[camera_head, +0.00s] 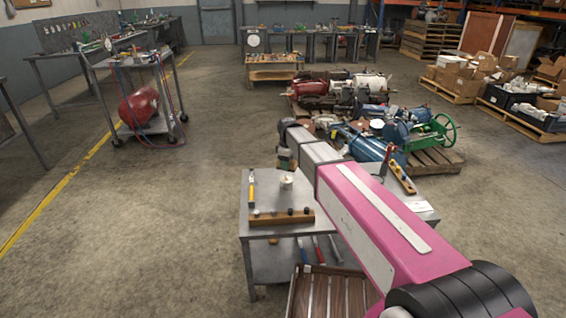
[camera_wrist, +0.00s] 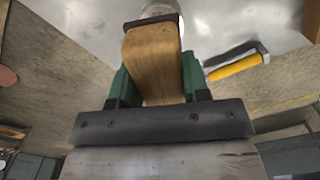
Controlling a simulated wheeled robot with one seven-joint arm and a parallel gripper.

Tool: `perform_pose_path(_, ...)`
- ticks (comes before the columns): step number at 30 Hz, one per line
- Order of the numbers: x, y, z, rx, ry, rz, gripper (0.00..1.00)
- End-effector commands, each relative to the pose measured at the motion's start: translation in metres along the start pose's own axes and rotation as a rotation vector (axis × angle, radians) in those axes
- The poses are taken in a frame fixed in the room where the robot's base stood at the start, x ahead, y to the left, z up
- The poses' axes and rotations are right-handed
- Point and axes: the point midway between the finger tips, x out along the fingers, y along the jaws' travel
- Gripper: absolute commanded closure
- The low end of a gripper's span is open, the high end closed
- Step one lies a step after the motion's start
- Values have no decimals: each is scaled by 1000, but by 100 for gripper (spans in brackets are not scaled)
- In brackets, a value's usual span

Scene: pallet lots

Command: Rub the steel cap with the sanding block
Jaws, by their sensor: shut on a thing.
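My gripper (camera_wrist: 153,78) has green fingers, shut on the sides of a wooden block, the sanding block (camera_wrist: 152,50). The steel cap (camera_wrist: 160,9) shows at the top edge of the wrist view, just beyond the block's far end; I cannot tell whether they touch. In the head view a small pale round piece, apparently the steel cap (camera_head: 286,181), stands on the grey metal table (camera_head: 268,236).
A yellow-handled hammer (camera_head: 252,190) lies left of the cap on the table. A wooden rack (camera_head: 281,218) with dark knobs lies along the front. A level-like wooden bar (camera_head: 402,178) stands at the right. Pallets of machine parts (camera_head: 375,130) lie behind.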

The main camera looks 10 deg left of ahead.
Motion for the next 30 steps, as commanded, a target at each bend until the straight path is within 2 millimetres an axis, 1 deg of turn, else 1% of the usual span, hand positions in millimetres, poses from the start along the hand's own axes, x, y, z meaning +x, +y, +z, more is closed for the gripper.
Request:
perform_pose_path(8,7,0,2,7,-1,-1,77)
perform_pose_path(14,21,0,2,7,-1,-1,77)
perform_pose_path(21,43,0,2,7,-1,-1,77)
perform_pose_path(25,50,0,2,7,0,0,77)
perform_pose_path(30,52,0,2,7,0,0,77)
